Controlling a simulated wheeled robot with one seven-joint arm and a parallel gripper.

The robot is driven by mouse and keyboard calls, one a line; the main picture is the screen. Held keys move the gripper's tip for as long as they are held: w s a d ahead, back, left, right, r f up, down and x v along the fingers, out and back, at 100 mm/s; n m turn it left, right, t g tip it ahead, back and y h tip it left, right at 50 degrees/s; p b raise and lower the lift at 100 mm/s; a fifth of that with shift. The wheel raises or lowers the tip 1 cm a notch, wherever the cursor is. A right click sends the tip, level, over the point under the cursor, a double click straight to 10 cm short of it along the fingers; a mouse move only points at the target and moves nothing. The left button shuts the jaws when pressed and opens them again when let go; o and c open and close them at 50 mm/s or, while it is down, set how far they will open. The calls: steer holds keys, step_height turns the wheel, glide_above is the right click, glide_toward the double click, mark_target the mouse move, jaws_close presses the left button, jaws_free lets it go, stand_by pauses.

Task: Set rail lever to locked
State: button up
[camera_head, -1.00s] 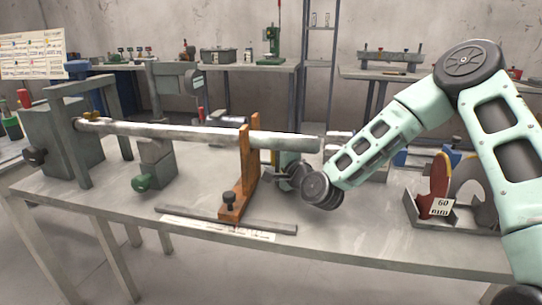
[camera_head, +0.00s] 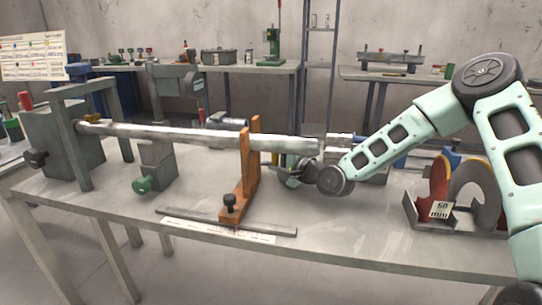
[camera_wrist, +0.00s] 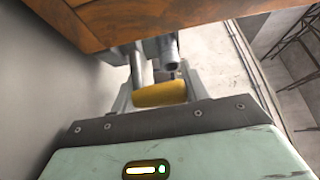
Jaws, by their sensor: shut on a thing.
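In the wrist view a yellow cylindrical grip (camera_wrist: 160,93), which looks like the lever's handle, lies between my fingers. My gripper (camera_wrist: 160,85) is shut on it. In the head view my gripper (camera_head: 290,178) is low over the table, just right of and behind the orange support (camera_head: 246,175); the yellow grip is hidden there. A flat grey rail (camera_head: 278,230) runs along the table under the orange support's foot. I cannot read the lever's setting from these views.
A long grey shaft (camera_head: 190,133) runs from the grey frame (camera_head: 62,130) through the orange support, above my gripper. A green knob (camera_head: 143,184) sticks out front left. A rack with discs (camera_head: 440,190) stands right. The orange support fills the wrist view's top.

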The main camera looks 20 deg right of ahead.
steer(key=shift+w+n+g+y+p, duration=0.3)
steer(key=shift+n+g+y, duration=0.35)
steer(key=shift+y, duration=0.15)
steer(key=shift+w+n+g+y+p, duration=0.25)
steer(key=shift+n+g+y, duration=0.35)
steer(key=shift+y, duration=0.2)
steer(key=shift+a+n+y, duration=0.1)
steer(key=shift+n+y, duration=0.15)
steer(key=shift+y, duration=0.05)
steer(key=o, duration=1.4)
